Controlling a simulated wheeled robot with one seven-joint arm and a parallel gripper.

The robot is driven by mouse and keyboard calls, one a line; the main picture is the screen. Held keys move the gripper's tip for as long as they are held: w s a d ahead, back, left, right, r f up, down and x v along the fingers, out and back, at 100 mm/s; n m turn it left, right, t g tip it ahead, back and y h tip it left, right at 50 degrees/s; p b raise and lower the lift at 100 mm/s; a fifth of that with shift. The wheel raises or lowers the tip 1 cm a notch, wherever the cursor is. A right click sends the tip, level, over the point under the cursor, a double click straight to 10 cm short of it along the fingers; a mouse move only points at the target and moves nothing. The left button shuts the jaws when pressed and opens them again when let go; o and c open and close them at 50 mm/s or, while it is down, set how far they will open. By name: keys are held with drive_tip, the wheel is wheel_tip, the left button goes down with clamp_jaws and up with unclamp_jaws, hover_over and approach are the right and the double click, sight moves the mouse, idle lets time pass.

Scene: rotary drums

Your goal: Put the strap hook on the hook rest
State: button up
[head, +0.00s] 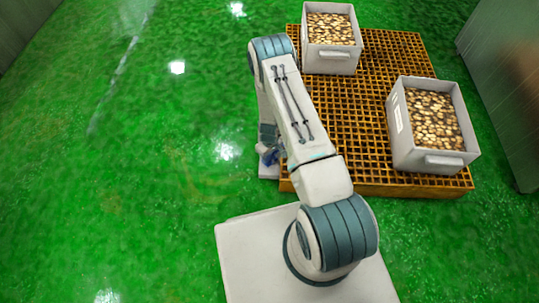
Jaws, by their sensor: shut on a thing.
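My gripper (267,146) hangs low at the left edge of the orange grating, mostly hidden behind my own arm. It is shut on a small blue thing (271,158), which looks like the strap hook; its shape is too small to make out. A pale, low block (268,172) shows just below the blue thing, beside the grating; it may be the hook rest. I cannot tell whether the blue thing touches it.
An orange grating platform (375,130) lies right of my gripper. Two grey crates full of small brown and yellow pieces stand on it, one at the back (331,62) and one at the right (430,158). Green floor (120,180) is clear on the left.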

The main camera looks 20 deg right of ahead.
drive_tip(key=shift+f, duration=0.15)
drive_tip(key=o, duration=1)
